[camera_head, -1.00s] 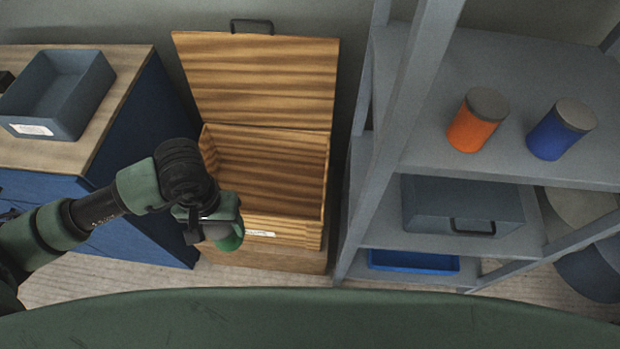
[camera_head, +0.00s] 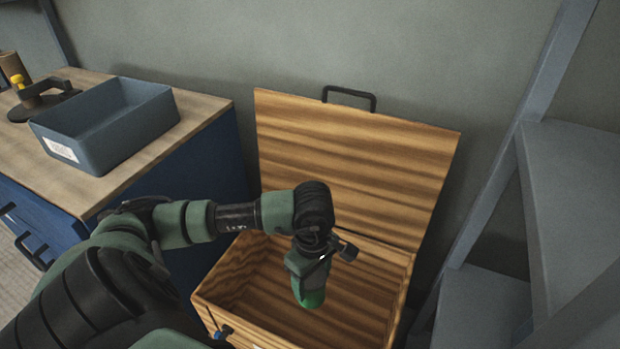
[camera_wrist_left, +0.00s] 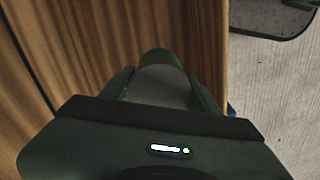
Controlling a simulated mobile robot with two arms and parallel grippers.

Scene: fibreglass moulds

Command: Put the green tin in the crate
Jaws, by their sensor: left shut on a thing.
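The wooden crate (camera_head: 228,283) stands open on the floor, its striped lid (camera_head: 350,160) raised at the back. My left gripper (camera_head: 308,284) points down over the crate's opening, inside its outline in the head view. It is shut on the green tin (camera_head: 313,299), whose green lower end shows below the fingers. In the left wrist view the tin (camera_wrist_left: 162,58) sits between the two fingers, with its grey lid towards the camera. How far the tin is above the crate floor I cannot tell. My right gripper is not in view.
A blue cabinet with a wooden top (camera_head: 205,112) stands at the left and carries a grey-blue bin (camera_head: 108,135) and a dark clamp-like tool (camera_head: 45,98). A grey shelf rack (camera_head: 575,190) stands close at the right. The upright lid closes off the back.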

